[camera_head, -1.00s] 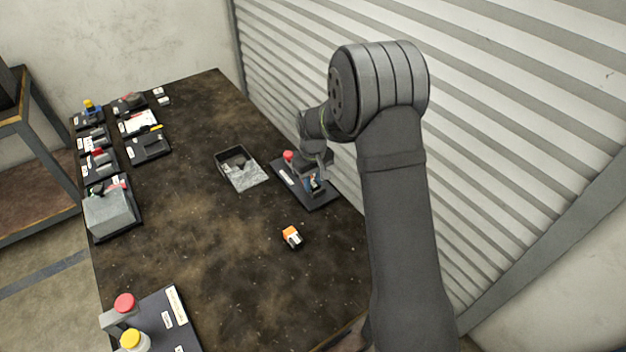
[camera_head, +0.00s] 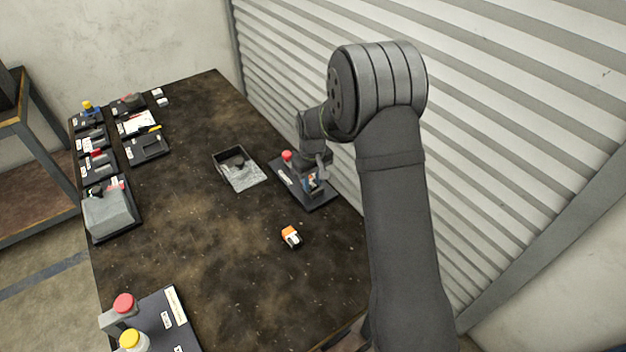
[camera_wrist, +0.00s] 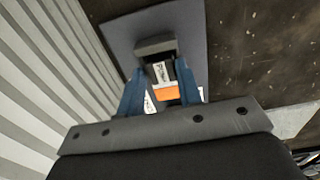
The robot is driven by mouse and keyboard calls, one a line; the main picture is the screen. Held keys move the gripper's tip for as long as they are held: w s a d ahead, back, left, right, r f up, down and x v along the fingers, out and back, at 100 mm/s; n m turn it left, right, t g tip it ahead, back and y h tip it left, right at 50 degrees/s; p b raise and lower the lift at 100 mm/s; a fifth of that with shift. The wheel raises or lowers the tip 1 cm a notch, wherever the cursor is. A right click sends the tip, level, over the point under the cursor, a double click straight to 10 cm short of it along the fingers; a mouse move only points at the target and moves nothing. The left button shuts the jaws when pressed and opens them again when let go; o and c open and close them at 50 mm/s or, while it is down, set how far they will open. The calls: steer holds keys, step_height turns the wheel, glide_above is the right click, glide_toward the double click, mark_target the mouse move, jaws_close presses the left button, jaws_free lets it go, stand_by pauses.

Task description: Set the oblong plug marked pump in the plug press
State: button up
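The plug (camera_wrist: 161,74) has a white body with dark lettering that seems to read PUMP, and an orange end (camera_wrist: 166,94). In the wrist view its far end meets the grey block of the plug press (camera_wrist: 155,46); how deep it sits is hidden. The press stands on a dark base plate (camera_head: 318,200) at the table's right edge in the head view. My gripper (camera_wrist: 161,70) has its blue fingers on either side of the plug, with gaps showing beside it, so it looks open. In the head view my gripper (camera_head: 311,182) is low over the press and small.
A red knob (camera_head: 287,155) stands on the press plate's far side. Another orange and white plug (camera_head: 291,238) lies on the table nearby. A grey tray (camera_head: 240,177) is left of the press. A ribbed wall (camera_head: 480,150) is close on the right. The table's middle is clear.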

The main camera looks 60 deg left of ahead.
mark_target(311, 184)
steer(key=shift+s+d+f, duration=0.15)
steer(key=shift+s+f, duration=0.25)
steer(key=shift+f, duration=0.15)
step_height(311, 184, up, 13)
steer(key=shift+w+r, duration=0.2)
step_height(311, 184, down, 13)
steer(key=shift+f, duration=0.2)
steer(key=shift+r, duration=0.45)
